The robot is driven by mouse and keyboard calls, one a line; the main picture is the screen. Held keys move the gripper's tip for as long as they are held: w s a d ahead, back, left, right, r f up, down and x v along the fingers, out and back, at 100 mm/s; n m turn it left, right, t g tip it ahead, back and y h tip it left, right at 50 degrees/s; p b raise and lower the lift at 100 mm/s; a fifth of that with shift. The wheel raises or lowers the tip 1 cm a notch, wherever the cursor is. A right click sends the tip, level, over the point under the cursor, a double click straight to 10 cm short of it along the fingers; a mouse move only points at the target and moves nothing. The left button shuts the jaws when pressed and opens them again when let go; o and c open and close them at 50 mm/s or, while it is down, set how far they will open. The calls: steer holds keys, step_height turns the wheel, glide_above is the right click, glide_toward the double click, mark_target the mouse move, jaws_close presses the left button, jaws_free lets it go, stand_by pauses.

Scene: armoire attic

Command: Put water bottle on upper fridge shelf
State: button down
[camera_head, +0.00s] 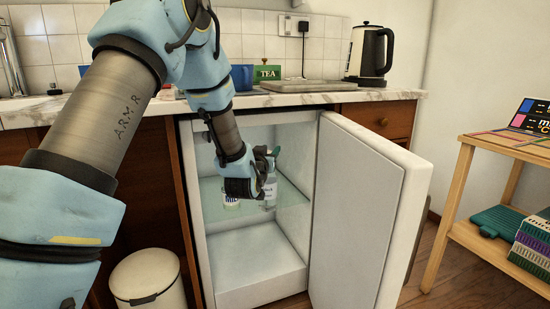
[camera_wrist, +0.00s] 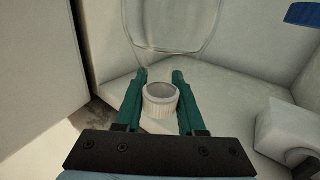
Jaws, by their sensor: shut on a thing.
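The water bottle (camera_head: 270,191) is clear with a pale label and stands upright inside the open fridge, at the level of the glass upper shelf (camera_head: 210,188). I cannot tell whether its base touches the shelf. My gripper (camera_head: 268,160) reaches into the fridge and is shut on the bottle's upper part. In the wrist view, the green fingers of my gripper (camera_wrist: 161,92) lie on both sides of the bottle's white ribbed cap (camera_wrist: 161,104). The bottle's body is hidden below the cap there.
The fridge door (camera_head: 358,205) is swung open to the right. The lower compartment (camera_head: 255,262) looks empty. A white bin (camera_head: 148,280) stands left of the fridge.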

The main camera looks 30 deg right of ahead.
steer(key=w+d+f+b, duration=0.2)
steer(key=w+d+f, duration=0.1)
steer(key=w+d, duration=0.6)
steer(key=shift+w+f, duration=0.2)
steer(key=shift+w, duration=0.1)
steer(key=c, duration=0.5)
jaws_free()
steer(key=shift+f+b, duration=0.1)
steer(key=shift+b, duration=0.2)
steer(key=p+v, duration=0.1)
steer(key=v, duration=1.1)
steer(key=shift+p, duration=0.3)
